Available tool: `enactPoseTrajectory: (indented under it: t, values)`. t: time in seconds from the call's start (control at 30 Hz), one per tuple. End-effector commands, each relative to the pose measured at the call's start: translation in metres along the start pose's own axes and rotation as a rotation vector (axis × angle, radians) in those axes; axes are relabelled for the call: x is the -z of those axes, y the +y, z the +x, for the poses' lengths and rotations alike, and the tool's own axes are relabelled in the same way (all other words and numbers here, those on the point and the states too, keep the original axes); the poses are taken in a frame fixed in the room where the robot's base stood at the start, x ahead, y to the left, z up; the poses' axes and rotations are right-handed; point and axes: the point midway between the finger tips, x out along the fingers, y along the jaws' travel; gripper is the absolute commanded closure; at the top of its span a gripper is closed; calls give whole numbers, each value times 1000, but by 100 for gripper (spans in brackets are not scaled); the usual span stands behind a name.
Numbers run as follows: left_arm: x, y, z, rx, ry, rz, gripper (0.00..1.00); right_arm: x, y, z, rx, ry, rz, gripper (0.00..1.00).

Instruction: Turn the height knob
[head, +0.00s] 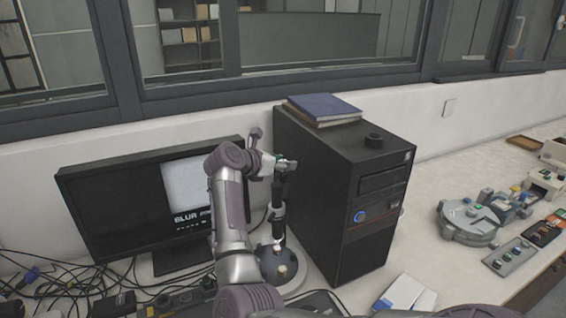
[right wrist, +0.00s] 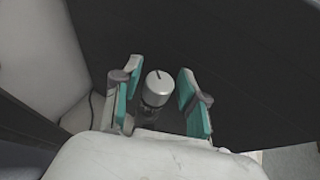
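The height knob (right wrist: 157,84) is a silver round cap with a dark line on its top, on a darker body. In the right wrist view it lies in the gap of my right gripper (right wrist: 158,98), whose teal-padded fingers are open, with space on both sides. I cannot tell whether the knob is between the fingertips or just beyond them. In the head view my right gripper (head: 283,165) is above the black post of the mounting press (head: 277,215), which stands on a round base. There the knob is not clearly visible. My left gripper is not in view.
A black computer tower (head: 340,200) with books (head: 322,108) on top stands close right of the press. A monitor (head: 120,205) is on the left, with tangled cables (head: 85,285) below. Devices and trays (head: 470,222) sit on the right of the bench.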

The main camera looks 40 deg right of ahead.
Motion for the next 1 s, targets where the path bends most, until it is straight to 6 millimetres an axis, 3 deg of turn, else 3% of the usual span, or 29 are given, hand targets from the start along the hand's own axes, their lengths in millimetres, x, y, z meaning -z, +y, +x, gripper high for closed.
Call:
enactPoseTrajectory:
  t: [0.03, 0.2, 0.63, 1.0]
  values:
    - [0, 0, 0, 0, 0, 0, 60, 0, 0, 0, 0, 0, 0, 71]
    - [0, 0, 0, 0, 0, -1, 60, 0, 0, 0, 0, 0, 0, 99]
    - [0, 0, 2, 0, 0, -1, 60, 1, -1, 0, -68, 2, -26, 100]
    - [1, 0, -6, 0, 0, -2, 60, -2, -2, 0, -336, 7, -133, 100]
